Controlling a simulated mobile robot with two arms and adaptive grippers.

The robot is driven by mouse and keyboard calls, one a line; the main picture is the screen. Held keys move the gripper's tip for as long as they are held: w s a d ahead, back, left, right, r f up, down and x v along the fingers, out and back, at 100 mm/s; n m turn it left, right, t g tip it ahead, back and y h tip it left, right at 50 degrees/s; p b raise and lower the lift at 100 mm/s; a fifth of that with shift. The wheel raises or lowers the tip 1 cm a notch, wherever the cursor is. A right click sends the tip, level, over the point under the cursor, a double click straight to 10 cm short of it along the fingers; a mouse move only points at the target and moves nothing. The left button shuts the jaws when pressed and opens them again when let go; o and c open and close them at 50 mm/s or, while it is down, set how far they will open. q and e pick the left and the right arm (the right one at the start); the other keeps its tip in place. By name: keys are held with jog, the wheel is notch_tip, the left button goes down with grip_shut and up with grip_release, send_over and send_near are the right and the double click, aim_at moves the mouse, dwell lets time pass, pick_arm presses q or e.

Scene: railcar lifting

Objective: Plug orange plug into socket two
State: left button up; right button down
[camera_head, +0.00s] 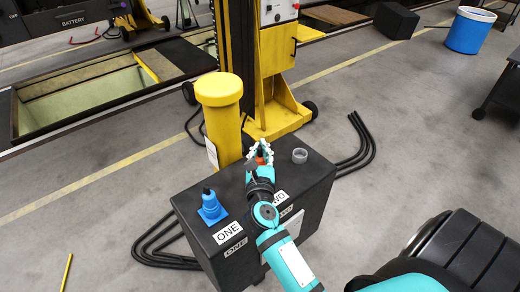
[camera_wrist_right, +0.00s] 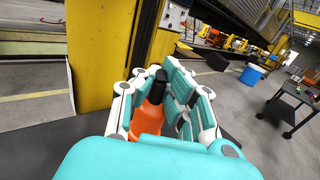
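The orange plug (camera_wrist_right: 148,118) stands between the fingers of my right gripper (camera_wrist_right: 158,108) in the wrist view, its black top pointing up. The fingers are closed around it. In the head view the right gripper (camera_head: 260,157) is over the black box, with a bit of orange showing between its fingers. The box (camera_head: 190,198) has a label ONE (camera_head: 228,232) and a second label (camera_head: 279,198) partly covered by my arm, probably TWO. The top behind that label is hidden by my gripper, and I cannot tell if the plug touches it. My left gripper is not in view.
A blue plug (camera_head: 211,208) stands upright by label ONE. An open grey ring (camera_head: 300,155) sits on the box top right of my gripper. A yellow post (camera_head: 220,115) rises just behind the box. Black cables (camera_head: 360,140) lie on the floor on both sides.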

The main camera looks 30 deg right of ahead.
jog(key=shift+f+b, duration=1.2)
jog(key=shift+f, duration=0.25)
jog(key=c, duration=2)
grip_release()
jog(key=shift+c, duration=0.2)
jog(key=o, duration=0.6)
jog(key=shift+o, duration=0.2)
notch_tip(320, 180, up, 10)
